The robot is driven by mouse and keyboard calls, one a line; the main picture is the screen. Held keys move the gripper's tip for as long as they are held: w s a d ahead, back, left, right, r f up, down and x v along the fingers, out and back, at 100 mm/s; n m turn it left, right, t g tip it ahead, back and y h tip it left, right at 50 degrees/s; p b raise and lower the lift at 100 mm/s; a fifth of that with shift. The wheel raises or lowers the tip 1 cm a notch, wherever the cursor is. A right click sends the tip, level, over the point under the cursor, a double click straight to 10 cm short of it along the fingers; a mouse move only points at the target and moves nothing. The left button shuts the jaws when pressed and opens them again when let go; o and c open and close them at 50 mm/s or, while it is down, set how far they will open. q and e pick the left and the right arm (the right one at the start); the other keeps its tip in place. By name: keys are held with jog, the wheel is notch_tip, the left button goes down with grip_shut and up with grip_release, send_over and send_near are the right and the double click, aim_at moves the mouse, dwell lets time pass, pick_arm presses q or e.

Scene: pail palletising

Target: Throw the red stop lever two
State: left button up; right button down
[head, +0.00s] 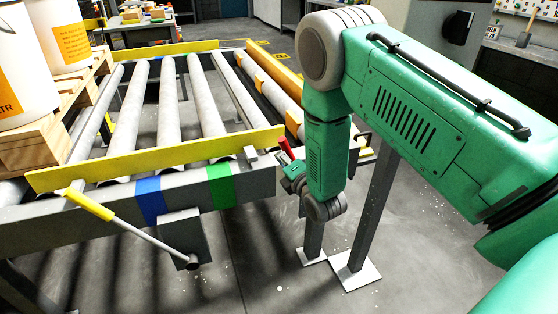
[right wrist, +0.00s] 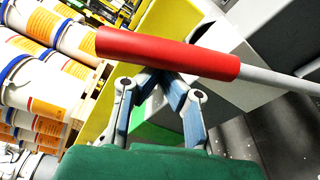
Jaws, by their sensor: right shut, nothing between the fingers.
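The red stop lever (head: 285,150) stands at the right end of the roller conveyor's front beam in the head view, partly hidden by my right arm. In the right wrist view its thick red grip (right wrist: 165,52) lies across the picture, with a pale rod running off to the right. My right gripper (head: 290,178) is beside the lever, low at the beam's end. In the wrist view its fingers (right wrist: 152,80) come together just below the red grip, which overlaps their tips. Nothing is held between them; whether they touch the grip I cannot tell. My left gripper is not in view.
A yellow-handled lever (head: 92,204) leans out from the front beam at left. Blue (head: 150,200) and green (head: 220,186) bands mark the beam. White pails (head: 66,36) stand on a wooden pallet (head: 35,146) at left. A grey post (head: 368,220) stands right of my gripper.

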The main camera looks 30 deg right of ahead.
jog(key=s+d+r+m+p, duration=0.1)
jog(key=s+d+m+p, duration=0.1)
jog(key=d, duration=0.8)
jog(key=s+d+r+m+p, duration=0.1)
jog(key=d+m, duration=0.3)
jog(key=d, duration=0.6)
jog(key=shift+s+m+t+p, duration=0.4)
jog(key=shift+s, duration=0.5)
jog(key=shift+a+r, duration=0.1)
jog(key=shift+r, duration=0.05)
